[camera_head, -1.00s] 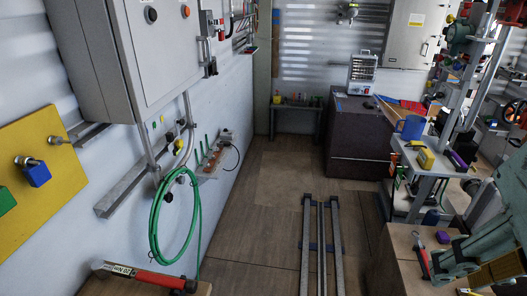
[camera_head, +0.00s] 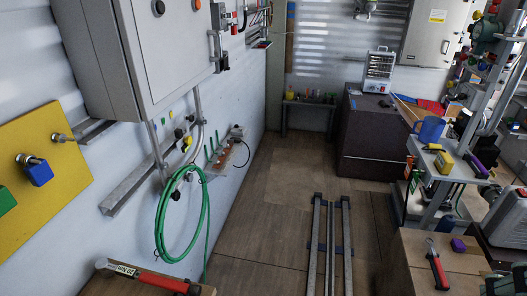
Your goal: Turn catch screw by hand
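A yellow panel (camera_head: 38,150) is on the wall at the left. A short metal screw-like stud (camera_head: 62,137) sticks out near its upper right edge. Below it a second metal fitting with a blue block (camera_head: 39,173) sticks out, and a green block (camera_head: 6,200) is cut off at the left edge. I cannot tell which of these, if any, is the catch screw. My gripper is not in view. A small dark green piece at the bottom right edge may be part of my arm, but I cannot be sure.
A grey cabinet (camera_head: 165,50) overhangs the wall right of the panel. A green hose (camera_head: 183,215) hangs below. A red torque wrench (camera_head: 150,280) lies on a surface at bottom left. Floor rails (camera_head: 330,245) run through the open floor. A cluttered shelf (camera_head: 440,185) stands right.

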